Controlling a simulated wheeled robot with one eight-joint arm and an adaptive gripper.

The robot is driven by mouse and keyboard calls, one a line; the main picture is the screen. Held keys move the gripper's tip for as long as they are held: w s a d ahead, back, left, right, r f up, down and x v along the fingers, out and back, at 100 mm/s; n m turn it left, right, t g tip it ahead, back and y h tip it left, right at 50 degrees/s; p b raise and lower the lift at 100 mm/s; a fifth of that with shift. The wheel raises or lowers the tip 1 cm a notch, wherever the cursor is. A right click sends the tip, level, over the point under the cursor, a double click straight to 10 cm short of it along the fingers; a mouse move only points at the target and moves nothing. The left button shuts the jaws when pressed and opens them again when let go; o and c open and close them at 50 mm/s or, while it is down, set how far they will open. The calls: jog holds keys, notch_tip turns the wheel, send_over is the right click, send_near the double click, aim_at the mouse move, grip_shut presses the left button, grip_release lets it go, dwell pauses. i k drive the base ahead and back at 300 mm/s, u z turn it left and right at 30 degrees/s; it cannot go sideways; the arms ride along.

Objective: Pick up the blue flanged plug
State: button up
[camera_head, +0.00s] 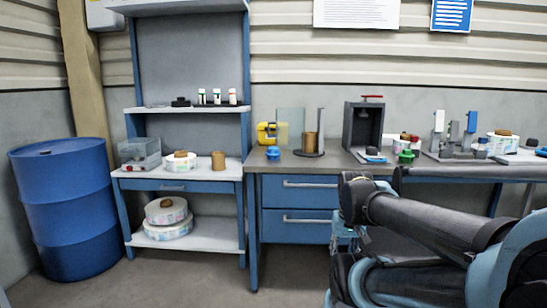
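A small blue flanged plug (273,153) sits on the grey top of the blue drawer bench (320,167), near its left front edge. It looks upright, with a wide flange and a narrower top, and nothing covers it. My arm (430,215) is folded at the lower right, in front of the bench and well to the right of the plug. The end of my arm shows small and partly hidden near the bench's right legs, so I cannot make out its fingers. Nothing of mine touches the plug.
A brown roll on a dark stand (310,145) is just right of the plug, with a yellow case (266,133) behind it. A dark press (362,125) and a green knob (406,156) stand farther right. Shelves (180,172) and a blue drum (65,205) are left.

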aim_at(272, 152)
jog(key=z, duration=0.05)
jog(key=i, duration=1)
jog(key=u, duration=0.05)
